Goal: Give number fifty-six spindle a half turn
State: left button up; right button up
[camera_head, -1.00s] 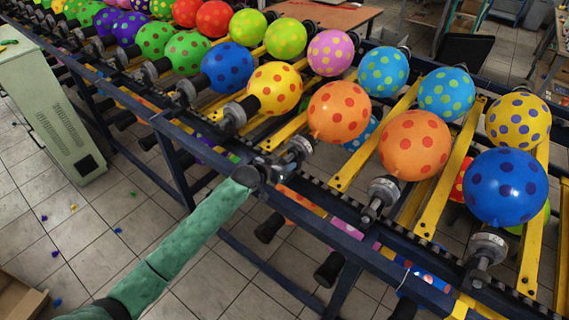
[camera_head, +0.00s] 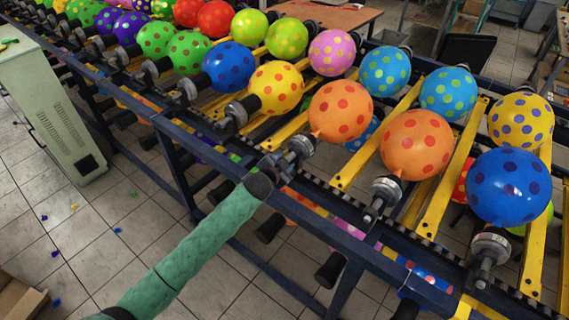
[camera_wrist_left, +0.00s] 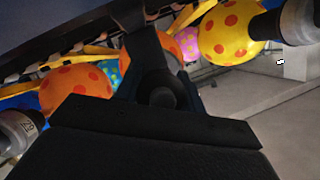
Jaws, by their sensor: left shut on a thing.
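My left gripper (camera_head: 294,152) is at the dark front rail (camera_head: 345,200), shut on the spindle below an orange balloon with red dots (camera_head: 340,110). The gripper largely hides this spindle, and I cannot read its number in the head view. In the left wrist view the dark gripper body covers the middle, with a round dark spindle end (camera_wrist_left: 160,90) between its parts. A neighbouring spindle with a white collar (camera_wrist_left: 25,128) carries a printed number, turned and too small to read surely. My right gripper is not in view.
Neighbouring spindles hold a yellow balloon (camera_head: 276,88) on the left and another orange balloon (camera_head: 416,145) on the right. A blue balloon (camera_head: 508,187) is further right. A pale green cabinet (camera_head: 55,115) stands left. The tiled floor before the rail is mostly clear.

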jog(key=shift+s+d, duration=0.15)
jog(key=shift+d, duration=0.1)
pick_arm(q)
jog(key=o, duration=1)
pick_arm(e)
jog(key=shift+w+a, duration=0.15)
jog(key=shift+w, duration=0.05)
pick_arm(q)
jog(key=shift+s+a, duration=0.15)
jog(key=shift+s, duration=0.1)
jog(key=shift+s+a+b, duration=0.15)
jog(key=shift+s+b, duration=0.2)
jog(key=shift+b, duration=0.05)
jog(key=shift+b+v, duration=1.05)
jog(key=shift+v, duration=2.2)
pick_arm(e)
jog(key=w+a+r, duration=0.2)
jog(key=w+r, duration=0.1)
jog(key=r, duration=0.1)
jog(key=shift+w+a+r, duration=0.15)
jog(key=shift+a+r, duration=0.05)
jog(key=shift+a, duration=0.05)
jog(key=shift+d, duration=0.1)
